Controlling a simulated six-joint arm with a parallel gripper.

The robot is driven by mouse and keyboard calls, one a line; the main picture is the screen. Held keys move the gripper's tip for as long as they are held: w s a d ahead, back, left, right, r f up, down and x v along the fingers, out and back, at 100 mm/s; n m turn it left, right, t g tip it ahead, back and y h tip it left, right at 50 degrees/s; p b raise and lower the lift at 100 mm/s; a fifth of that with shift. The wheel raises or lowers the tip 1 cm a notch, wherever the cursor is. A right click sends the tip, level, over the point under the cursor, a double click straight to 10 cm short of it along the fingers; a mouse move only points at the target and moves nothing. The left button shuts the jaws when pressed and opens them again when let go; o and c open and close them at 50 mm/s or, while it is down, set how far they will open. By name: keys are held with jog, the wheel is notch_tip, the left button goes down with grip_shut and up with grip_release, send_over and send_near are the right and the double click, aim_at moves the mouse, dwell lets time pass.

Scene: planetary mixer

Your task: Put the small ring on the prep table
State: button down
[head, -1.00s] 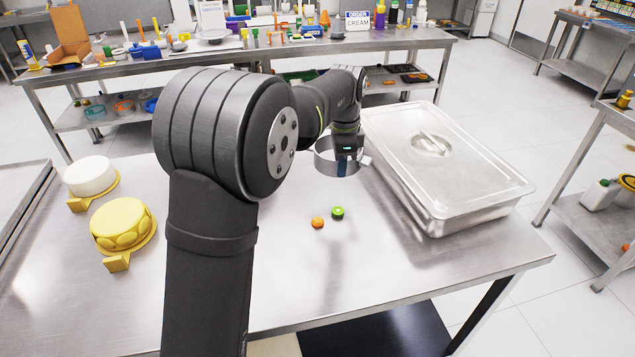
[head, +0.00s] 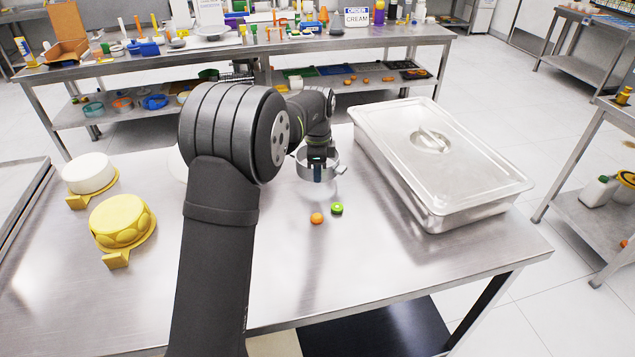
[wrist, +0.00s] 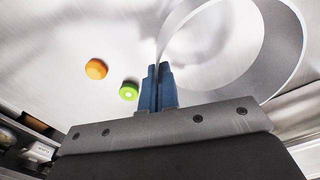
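The small ring (head: 304,164) is a metal band with a small clamp on its right side. My gripper (head: 317,174) is shut on the ring's near wall, with blue fingertips pinching the band. In the wrist view, the ring (wrist: 285,75) curves up and right from the blue fingers (wrist: 158,88). The ring is over the steel prep table (head: 370,270), behind the orange and green pieces. I cannot tell whether its lower edge touches the table.
An orange piece (head: 317,218) and a green piece (head: 337,209) lie in front of the ring. A large lidded steel pan (head: 440,165) stands to the right. The table's front middle is clear.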

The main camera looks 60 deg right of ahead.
aim_at(317, 193)
jog(key=shift+f, duration=1.75)
jog(key=shift+f, duration=0.15)
jog(key=c, duration=1.7)
grip_release()
notch_tip(317, 193, up, 12)
jog(key=shift+r, duration=0.15)
notch_tip(317, 193, down, 12)
jog(key=shift+r, duration=1.75)
